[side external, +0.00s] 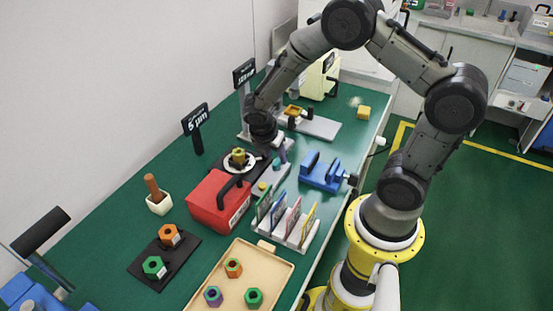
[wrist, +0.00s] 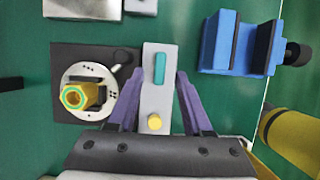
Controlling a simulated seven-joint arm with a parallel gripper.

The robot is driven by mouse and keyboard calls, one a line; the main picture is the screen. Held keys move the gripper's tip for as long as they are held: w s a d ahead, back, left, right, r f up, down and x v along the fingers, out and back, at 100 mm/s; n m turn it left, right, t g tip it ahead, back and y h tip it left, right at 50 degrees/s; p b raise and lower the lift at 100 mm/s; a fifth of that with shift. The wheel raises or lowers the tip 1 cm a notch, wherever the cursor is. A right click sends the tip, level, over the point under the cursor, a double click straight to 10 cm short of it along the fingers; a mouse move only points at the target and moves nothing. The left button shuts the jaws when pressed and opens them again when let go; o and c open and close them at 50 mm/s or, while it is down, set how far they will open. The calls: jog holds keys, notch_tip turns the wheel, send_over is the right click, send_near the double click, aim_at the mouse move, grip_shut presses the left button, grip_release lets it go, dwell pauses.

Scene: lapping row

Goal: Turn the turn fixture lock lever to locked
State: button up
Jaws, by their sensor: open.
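The turn fixture is a black plate (wrist: 62,60) with a white marked disc (wrist: 80,112) carrying a yellow hex part (wrist: 75,96). It also shows in the side view, where its white disc (side external: 230,166) is partly visible. Beside the plate is a light grey block (wrist: 150,105) with a teal bar (wrist: 159,68) and a yellow round knob (wrist: 154,123). My gripper (wrist: 158,78) is open above this block, its purple fingers on either side, empty.
A blue vise (wrist: 233,45) stands right of the grey block. In the side view, a red case (side external: 210,205), a rack of coloured plates (side external: 290,220) and a tan tray (side external: 225,292) with hex parts stand nearer. A "5 µm" sign (side external: 196,121) stands near the wall.

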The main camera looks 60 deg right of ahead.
aim_at(278, 165)
jog(key=shift+x, duration=1.45)
grip_shut()
